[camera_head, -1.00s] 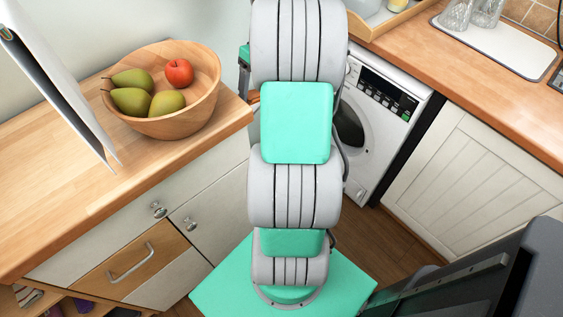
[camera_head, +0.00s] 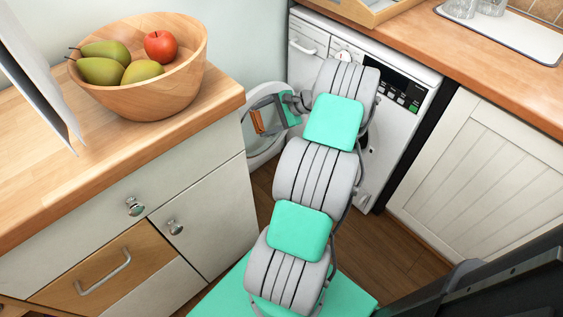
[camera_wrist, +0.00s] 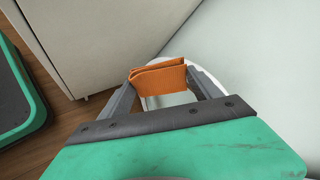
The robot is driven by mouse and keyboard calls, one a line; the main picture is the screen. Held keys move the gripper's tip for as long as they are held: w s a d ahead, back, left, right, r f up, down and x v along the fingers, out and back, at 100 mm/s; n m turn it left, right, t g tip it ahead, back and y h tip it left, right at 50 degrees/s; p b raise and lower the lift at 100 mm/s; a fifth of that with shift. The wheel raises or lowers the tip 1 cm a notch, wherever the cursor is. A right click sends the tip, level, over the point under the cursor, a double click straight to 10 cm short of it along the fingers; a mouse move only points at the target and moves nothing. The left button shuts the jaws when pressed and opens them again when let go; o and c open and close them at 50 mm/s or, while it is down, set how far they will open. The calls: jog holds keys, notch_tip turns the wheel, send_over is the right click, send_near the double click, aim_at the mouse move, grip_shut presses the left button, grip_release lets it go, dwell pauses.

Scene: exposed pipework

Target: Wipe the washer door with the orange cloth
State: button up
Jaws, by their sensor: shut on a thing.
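The washer (camera_head: 395,125) is a white machine under the counter, partly hidden behind my arm. Its round white door (camera_head: 262,152) appears to be swung open to the left, in the gap by the cabinet. My gripper (camera_head: 258,118) is at the door, in front of its face. It is shut on a folded orange cloth (camera_head: 257,121). In the wrist view the orange cloth (camera_wrist: 160,80) is pinched between both fingers, with part of the white door rim (camera_wrist: 183,64) behind it. I cannot tell whether the cloth touches the door.
A wooden cabinet counter (camera_head: 165,140) with a fruit bowl (camera_head: 150,95) stands left, its corner close to my gripper. A wooden counter (camera_head: 450,55) runs above the washer. A white panelled cabinet (camera_head: 480,175) stands right. Some wooden floor (camera_head: 395,250) is clear.

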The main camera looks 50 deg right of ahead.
aim_at(264, 140)
jog(key=s+d+f+m+t+h+b, duration=0.25)
jog(key=f+m+h+b, duration=0.2)
jog(key=f, duration=0.55)
jog(key=s+d+f+m+t+h+b, duration=0.25)
jog(key=f+m+h, duration=0.3)
jog(key=f, duration=0.55)
jog(key=shift+t, duration=0.3)
jog(key=shift+w+a+r, duration=0.1)
jog(key=shift+w+r, duration=0.1)
jog(key=shift+w, duration=1.45)
jog(key=shift+w+a+r, duration=0.1)
jog(key=shift+w+r, duration=0.05)
jog(key=shift+w, duration=1.5)
jog(key=shift+w+d+b, duration=0.15)
jog(key=shift+w+b, duration=0.35)
jog(key=shift+w, duration=0.5)
